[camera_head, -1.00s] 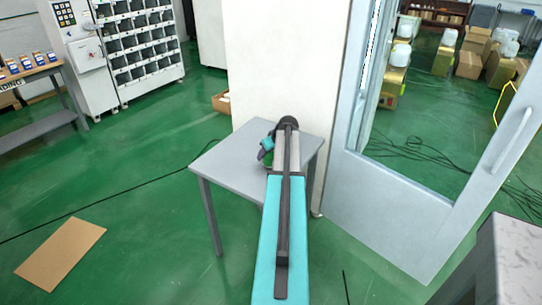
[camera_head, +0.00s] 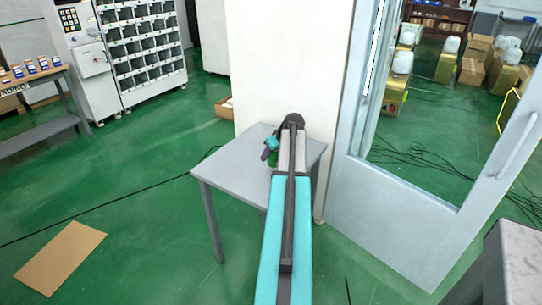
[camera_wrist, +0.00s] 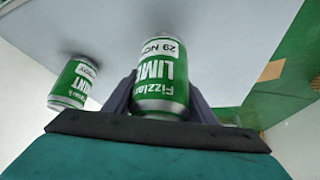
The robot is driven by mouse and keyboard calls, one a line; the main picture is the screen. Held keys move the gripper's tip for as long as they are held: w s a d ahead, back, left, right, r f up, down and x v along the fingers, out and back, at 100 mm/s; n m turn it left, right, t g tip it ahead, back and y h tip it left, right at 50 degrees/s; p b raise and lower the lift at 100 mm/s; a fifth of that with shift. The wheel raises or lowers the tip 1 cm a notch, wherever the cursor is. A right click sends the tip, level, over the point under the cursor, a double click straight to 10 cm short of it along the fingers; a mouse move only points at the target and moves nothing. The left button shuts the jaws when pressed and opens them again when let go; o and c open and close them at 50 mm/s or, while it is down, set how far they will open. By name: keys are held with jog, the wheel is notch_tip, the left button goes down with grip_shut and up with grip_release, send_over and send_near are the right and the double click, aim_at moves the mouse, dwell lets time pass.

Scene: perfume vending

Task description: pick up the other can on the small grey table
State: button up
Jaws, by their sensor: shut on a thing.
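The small grey table (camera_head: 232,168) stands against the white pillar. My gripper (camera_wrist: 163,88) is shut on a green and white can labelled LIME (camera_wrist: 163,70), with one finger on each side of it. In the head view my gripper (camera_head: 270,149) is over the right part of the table, partly hidden by my arm. I cannot tell whether the held can touches the tabletop.
The white pillar (camera_head: 280,70) stands right behind the table, and a grey-framed glass door (camera_head: 390,215) is to its right. A cardboard sheet (camera_head: 62,257) lies on the green floor at left. A light-topped counter (camera_head: 515,255) is at the lower right.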

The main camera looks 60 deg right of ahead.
jog(key=s+a+r+b, duration=0.1)
jog(key=s+a+b, duration=0.1)
jog(key=s+a, duration=0.5)
jog(key=s, duration=0.5)
jog(key=shift+a+r, duration=0.25)
jog(key=shift+a, duration=0.05)
dwell(0.5)
